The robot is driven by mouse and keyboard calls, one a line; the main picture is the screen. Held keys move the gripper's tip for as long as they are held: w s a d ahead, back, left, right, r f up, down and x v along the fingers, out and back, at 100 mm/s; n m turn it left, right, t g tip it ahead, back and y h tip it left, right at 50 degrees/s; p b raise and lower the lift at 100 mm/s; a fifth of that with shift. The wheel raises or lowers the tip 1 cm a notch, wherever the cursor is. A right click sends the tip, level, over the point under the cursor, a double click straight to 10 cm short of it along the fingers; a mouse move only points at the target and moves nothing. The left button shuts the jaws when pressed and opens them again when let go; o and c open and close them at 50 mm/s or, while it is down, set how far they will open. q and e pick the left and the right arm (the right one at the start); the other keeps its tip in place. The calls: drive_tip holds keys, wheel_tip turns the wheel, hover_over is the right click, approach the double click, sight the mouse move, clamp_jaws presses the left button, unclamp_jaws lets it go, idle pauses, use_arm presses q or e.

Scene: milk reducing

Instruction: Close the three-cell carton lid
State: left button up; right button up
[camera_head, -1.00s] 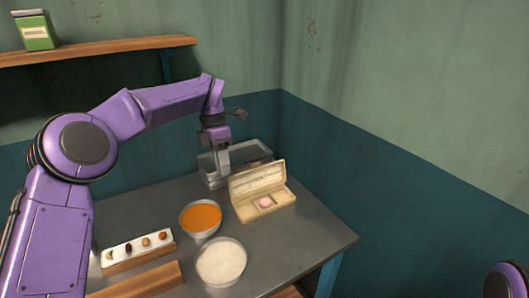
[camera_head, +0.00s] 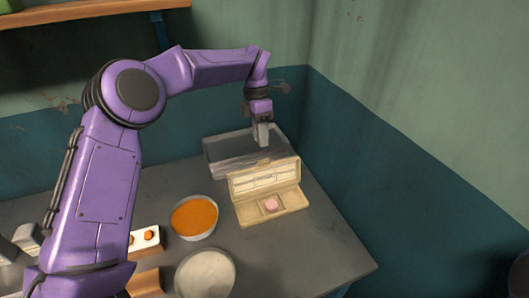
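The three-cell carton (camera_head: 291,203) is a beige box on the grey table, right of the orange bowl. Its lid (camera_head: 264,178) stands up open at the back. A pink item (camera_head: 270,204) lies in one cell of the carton. My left gripper (camera_head: 263,142) hangs fingers down behind the raised lid, above the clear tray, apart from the lid. Its fingers look close together, but whether they are open or shut is too small to tell. My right gripper is not in view; only a dark purple part of my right arm shows at the lower right edge.
A clear tray (camera_head: 222,158) stands behind the carton. A bowl of orange content (camera_head: 194,217) and a bowl of white content (camera_head: 205,274) stand to the left. A white strip with small round items (camera_head: 147,238) is partly hidden by my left arm. The table (camera_head: 326,247) is bare right of the carton.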

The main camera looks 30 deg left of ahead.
use_arm(q)
drive_tip(key=p, duration=0.1)
hover_over(266, 176)
drive_tip(key=w+a, duration=0.1)
drive_tip(key=a, duration=0.1)
wheel_tip(266, 176, down, 6)
drive_tip(key=shift+d+f, duration=0.2)
clamp_jaws()
drive_tip(key=shift+w, duration=0.1)
idle(0.7)
